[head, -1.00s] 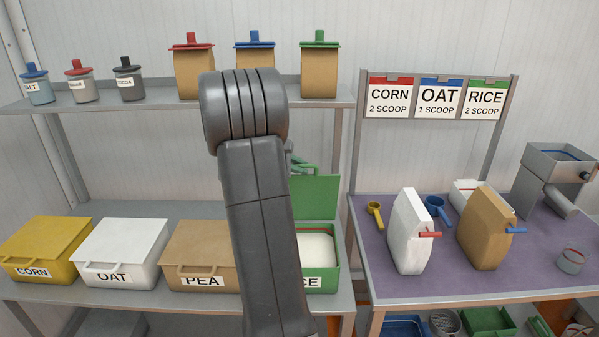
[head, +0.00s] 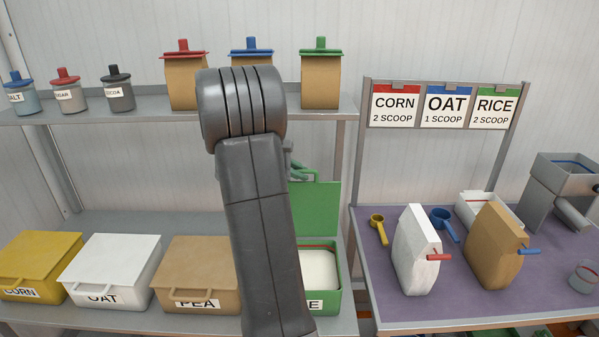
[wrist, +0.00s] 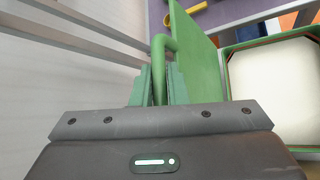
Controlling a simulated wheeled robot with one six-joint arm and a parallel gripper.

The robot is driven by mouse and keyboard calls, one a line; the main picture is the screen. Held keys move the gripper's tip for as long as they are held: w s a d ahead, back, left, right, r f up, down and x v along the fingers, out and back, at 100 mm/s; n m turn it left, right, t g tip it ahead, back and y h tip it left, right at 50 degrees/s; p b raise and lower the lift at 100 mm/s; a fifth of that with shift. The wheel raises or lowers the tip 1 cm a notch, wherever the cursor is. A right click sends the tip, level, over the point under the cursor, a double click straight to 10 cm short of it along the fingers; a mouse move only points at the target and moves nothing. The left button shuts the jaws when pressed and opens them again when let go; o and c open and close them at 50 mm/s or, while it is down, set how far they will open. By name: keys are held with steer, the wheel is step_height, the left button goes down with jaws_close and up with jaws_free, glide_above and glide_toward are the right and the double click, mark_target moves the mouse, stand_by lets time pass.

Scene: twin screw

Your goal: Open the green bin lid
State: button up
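The green rice bin (head: 335,285) stands on the lower shelf, partly hidden by my arm, with white contents showing. Its green lid (head: 318,208) stands upright at the back, open. In the wrist view the lid (wrist: 195,50) rises on edge beside the open bin (wrist: 227,85). My gripper (wrist: 158,80) has its two fingers on either side of the lid's green handle (wrist: 160,48), closed against it. In the head view my gripper (head: 297,165) is mostly hidden behind my arm.
Closed yellow corn (head: 40,262), white oat (head: 112,265) and brown pea (head: 198,265) bins stand to the left. An upper shelf (head: 110,108) with jars and bags runs above. A purple-topped table (head: 375,280) with bags and scoops is right.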

steer(key=o, duration=0.3)
steer(key=shift+o, duration=0.2)
steer(key=shift+s+f, duration=0.1)
steer(key=shift+s, duration=0.05)
steer(key=b+v, duration=0.2)
steer(key=v, duration=1.2)
steer(key=shift+r, duration=0.25)
steer(key=shift+d, duration=0.2)
steer(key=p+x, duration=0.2)
steer(key=x, duration=1.1)
steer(key=shift+a+f, duration=0.15)
steer(key=shift+f, duration=0.15)
